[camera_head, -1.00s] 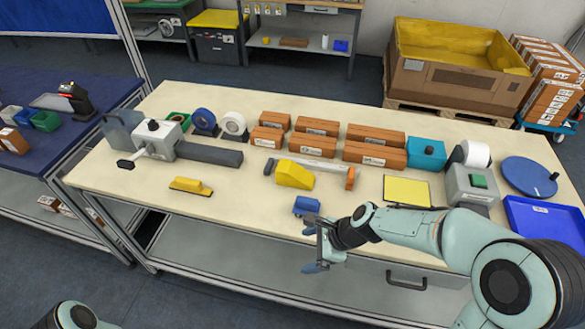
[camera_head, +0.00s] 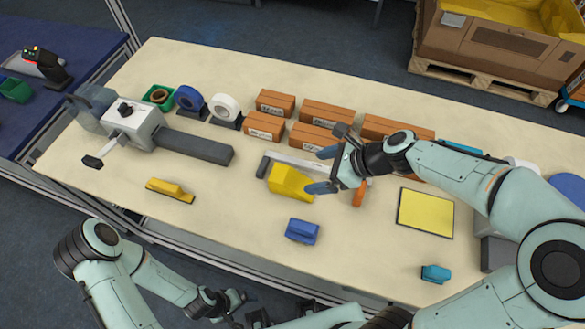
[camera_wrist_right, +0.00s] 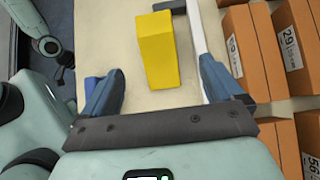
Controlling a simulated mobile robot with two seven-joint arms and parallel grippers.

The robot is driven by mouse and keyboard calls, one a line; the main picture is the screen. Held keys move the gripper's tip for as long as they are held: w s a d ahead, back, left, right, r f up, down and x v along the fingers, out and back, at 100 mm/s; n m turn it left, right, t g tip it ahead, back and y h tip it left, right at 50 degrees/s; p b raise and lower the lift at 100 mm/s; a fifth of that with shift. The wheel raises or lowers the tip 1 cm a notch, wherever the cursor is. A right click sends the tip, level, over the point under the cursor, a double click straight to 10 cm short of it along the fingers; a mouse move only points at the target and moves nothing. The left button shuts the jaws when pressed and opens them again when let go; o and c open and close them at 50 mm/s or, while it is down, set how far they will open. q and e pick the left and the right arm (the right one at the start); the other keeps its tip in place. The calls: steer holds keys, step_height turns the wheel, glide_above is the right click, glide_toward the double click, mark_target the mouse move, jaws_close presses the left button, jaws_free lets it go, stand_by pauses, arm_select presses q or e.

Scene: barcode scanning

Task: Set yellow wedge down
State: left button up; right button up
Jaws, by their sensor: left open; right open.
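The yellow wedge (camera_head: 290,181) lies on the cream tabletop, in front of a silver bar tool with an orange end (camera_head: 359,193). My right gripper (camera_head: 323,170) is open and empty just to the right of the wedge, its fingers pointing left toward it. In the right wrist view the wedge (camera_wrist_right: 158,50) lies ahead, between the lines of the two open fingers (camera_wrist_right: 160,85). I cannot tell how high the fingers are above the table. My left gripper (camera_head: 236,301) is open and empty near the table's front edge, low in the head view.
A blue block (camera_head: 302,231) sits in front of the wedge. A yellow pad (camera_head: 425,213) lies to the right, and a yellow-handled tool (camera_head: 171,190) to the left. Several brown boxes (camera_head: 328,113) stand behind. The front middle of the table is mostly clear.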

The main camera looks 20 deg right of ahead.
mark_target(291, 178)
steer(key=x, duration=0.2)
steer(key=b+x, duration=0.1)
steer(key=x, duration=0.1)
steer(key=b+x, duration=0.1)
steer(key=x, duration=0.2)
steer(key=shift+s+a+f, duration=0.1)
steer(key=shift+s+a, duration=0.1)
steer(key=shift+s, duration=0.1)
steer(key=b+x, duration=0.2)
steer(key=x, duration=0.3)
steer(key=shift+w+a+f, duration=0.2)
steer(key=shift+w+a, duration=0.05)
steer(key=shift+w, duration=0.05)
arm_select(q)
steer(key=s+f, duration=0.2)
steer(key=f, duration=0.3)
steer(key=shift+s+f, duration=0.1)
steer(key=shift+s, duration=0.3)
arm_select(e)
steer(key=shift+r, duration=0.1)
steer(key=c, duration=1.3)
